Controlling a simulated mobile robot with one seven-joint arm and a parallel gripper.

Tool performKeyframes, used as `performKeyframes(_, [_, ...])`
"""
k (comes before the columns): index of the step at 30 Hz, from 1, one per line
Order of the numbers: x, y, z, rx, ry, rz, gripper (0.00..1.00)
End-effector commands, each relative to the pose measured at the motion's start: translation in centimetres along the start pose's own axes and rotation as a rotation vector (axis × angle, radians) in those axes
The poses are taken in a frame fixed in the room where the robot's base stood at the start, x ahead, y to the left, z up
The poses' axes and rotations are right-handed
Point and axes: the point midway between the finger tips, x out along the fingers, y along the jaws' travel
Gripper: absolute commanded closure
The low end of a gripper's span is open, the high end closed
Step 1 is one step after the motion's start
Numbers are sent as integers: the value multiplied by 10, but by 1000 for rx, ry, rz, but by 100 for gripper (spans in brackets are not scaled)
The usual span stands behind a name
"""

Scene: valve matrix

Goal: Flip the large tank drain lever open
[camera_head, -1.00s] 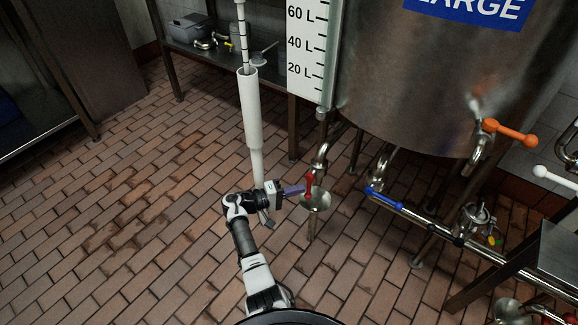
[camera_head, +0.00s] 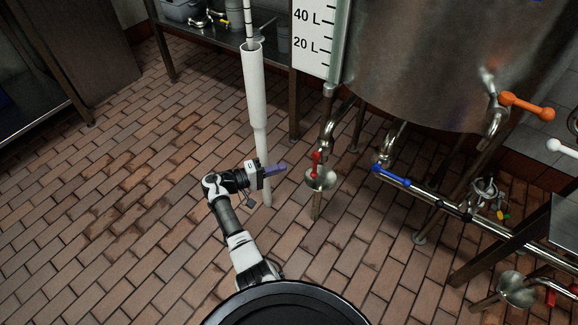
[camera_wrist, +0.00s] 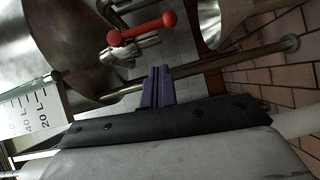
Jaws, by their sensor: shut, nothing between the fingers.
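The large steel tank (camera_head: 430,70) stands at the upper right in the head view. A red lever (camera_head: 316,163) sits on the valve of the pipe under its left side, above a steel funnel (camera_head: 322,181). In the head view the lever runs roughly up and down. In the wrist view the red lever (camera_wrist: 143,28) shows with its ball ends, beyond my fingertips and apart from them. My gripper (camera_head: 284,167) has purple fingers that are shut and empty, just left of the lever. The fingers also show in the wrist view (camera_wrist: 157,78).
A blue lever (camera_head: 391,175) and an orange lever (camera_head: 528,105) are on valves to the right. A white vertical pipe (camera_head: 255,100) stands behind my gripper. The tiled floor (camera_head: 110,220) at left is clear.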

Motion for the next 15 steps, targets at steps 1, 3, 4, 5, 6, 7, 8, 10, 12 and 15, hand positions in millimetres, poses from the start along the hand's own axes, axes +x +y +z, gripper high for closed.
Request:
performKeyframes(1, [-13, 0, -1, 1, 3, 1, 100])
performKeyframes(3, [-26, -1, -1, 1, 2, 1, 100])
performKeyframes(4, [-31, -1, 0, 1, 2, 1, 100])
performKeyframes(5, [-36, -2, 0, 1, 3, 0, 100])
performKeyframes(6, [-41, -2, 0, 1, 1, 0, 100])
performKeyframes(7, [-45, -2, 0, 1, 0, 0, 100])
performKeyframes(8, [-48, -2, 0, 1, 1, 0, 100])
performKeyframes(10, [-54, -2, 0, 1, 0, 0, 100])
performKeyframes(12, [-56, -2, 0, 1, -1, 1, 100])
performKeyframes(15, [-58, -2, 0, 1, -2, 1, 100])
